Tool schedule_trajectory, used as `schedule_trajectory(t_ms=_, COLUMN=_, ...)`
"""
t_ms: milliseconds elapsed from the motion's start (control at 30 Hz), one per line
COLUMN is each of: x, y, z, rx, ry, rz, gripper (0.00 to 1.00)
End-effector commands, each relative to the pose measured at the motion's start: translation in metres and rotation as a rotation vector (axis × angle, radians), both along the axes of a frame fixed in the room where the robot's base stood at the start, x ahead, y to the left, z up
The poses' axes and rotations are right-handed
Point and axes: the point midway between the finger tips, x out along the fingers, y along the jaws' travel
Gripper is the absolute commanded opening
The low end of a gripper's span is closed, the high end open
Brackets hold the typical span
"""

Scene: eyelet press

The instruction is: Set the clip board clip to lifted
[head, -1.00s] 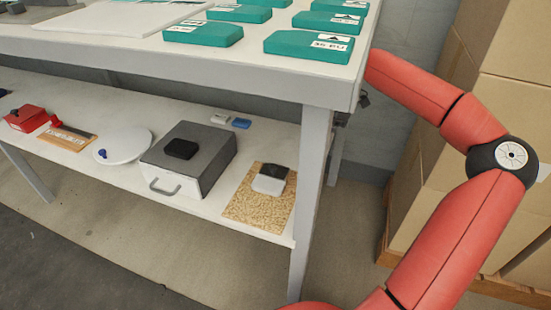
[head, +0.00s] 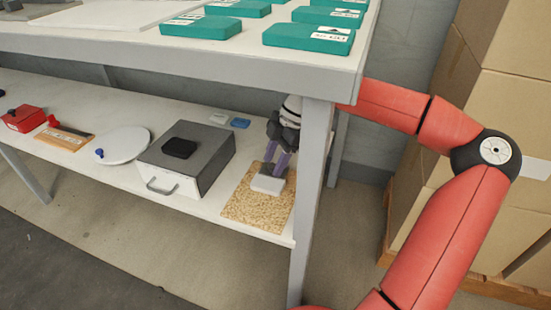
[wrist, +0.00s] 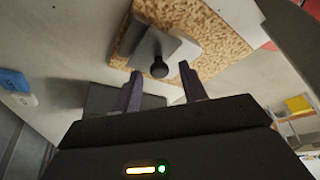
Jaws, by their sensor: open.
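The clip board is a speckled tan board (head: 250,212) on the lower shelf at the right end; it also shows in the wrist view (wrist: 212,62). On it sits the clip, with a pale block (head: 267,185) in the head view and a grey plate with a dark round knob (wrist: 158,69) in the wrist view. My gripper (head: 277,168) points down over the clip with its purple fingers and partly hides it. In the wrist view my gripper (wrist: 160,74) is open, with the knob seen between the fingertips. I cannot tell whether the fingers touch it.
A grey box (head: 212,150) with a drawer handle stands left of the board. The upper table top (head: 230,62) overhangs the shelf, and a table leg (head: 312,180) stands close to the right. A blue block (head: 240,123) lies behind.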

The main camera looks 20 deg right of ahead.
Motion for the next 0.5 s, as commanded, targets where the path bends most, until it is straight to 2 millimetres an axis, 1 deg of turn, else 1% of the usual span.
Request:
schedule_trajectory(t_ms=67, x=0.0, y=0.0, z=0.0001, rx=0.0, ry=0.0, rz=0.0, gripper=0.42)
schedule_trajectory(t_ms=100, x=0.0, y=-0.0001, z=0.0002, rx=0.0, ry=0.0, rz=0.0, gripper=0.4)
schedule_trajectory(t_ms=400, x=-0.0001, y=-0.0001, z=0.0003, rx=0.0, ry=0.0, rz=0.001, gripper=0.01)
schedule_trajectory(t_ms=500, x=0.0, y=-0.0003, z=0.0004, rx=0.001, ry=0.001, rz=0.0, gripper=0.0)
